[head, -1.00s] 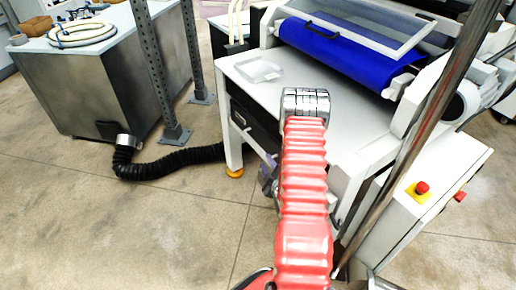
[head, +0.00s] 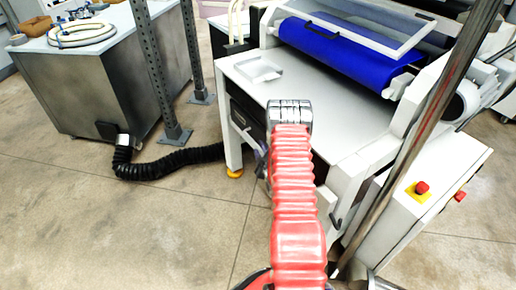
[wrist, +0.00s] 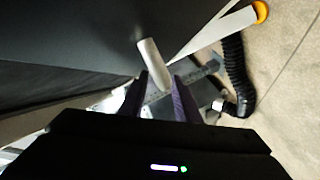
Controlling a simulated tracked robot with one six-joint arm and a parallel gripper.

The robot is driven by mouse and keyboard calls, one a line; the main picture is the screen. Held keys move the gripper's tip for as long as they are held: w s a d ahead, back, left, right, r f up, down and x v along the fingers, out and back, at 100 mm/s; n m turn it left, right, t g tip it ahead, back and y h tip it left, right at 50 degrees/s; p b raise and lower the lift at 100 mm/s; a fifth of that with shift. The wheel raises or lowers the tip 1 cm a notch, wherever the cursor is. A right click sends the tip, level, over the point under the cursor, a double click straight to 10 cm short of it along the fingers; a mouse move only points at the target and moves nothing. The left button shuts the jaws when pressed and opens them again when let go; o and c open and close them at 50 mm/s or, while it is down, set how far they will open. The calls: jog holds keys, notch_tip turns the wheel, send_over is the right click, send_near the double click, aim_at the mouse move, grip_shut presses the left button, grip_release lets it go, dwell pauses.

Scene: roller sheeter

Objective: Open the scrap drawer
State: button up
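The dark scrap drawer (head: 249,121) sits under the white machine table and looks shut; my arm covers part of its front. In the wrist view a large dark panel (wrist: 60,45) fills the upper left, and a pale rounded bar (wrist: 152,62), which looks like a handle, stands out from it. My gripper (wrist: 158,92) is open, its two dark purple fingers apart, with the lower end of the bar at or between the fingertips. I cannot tell whether they touch it. In the head view my gripper is mostly hidden behind my red arm.
A white table leg with an orange foot (head: 234,172) stands left of the drawer. A black hose (head: 170,160) lies on the floor near a grey post (head: 162,70). A clear tray (head: 258,70) rests on the table (head: 330,125). Floor at front left is free.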

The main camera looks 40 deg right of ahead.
jog(key=shift+x, duration=1.05)
jog(key=shift+c, duration=0.2)
grip_shut()
jog(key=shift+a+f, duration=0.1)
jog(key=shift+a, duration=0.15)
jog(key=shift+d, duration=0.1)
jog(key=shift+s, duration=0.1)
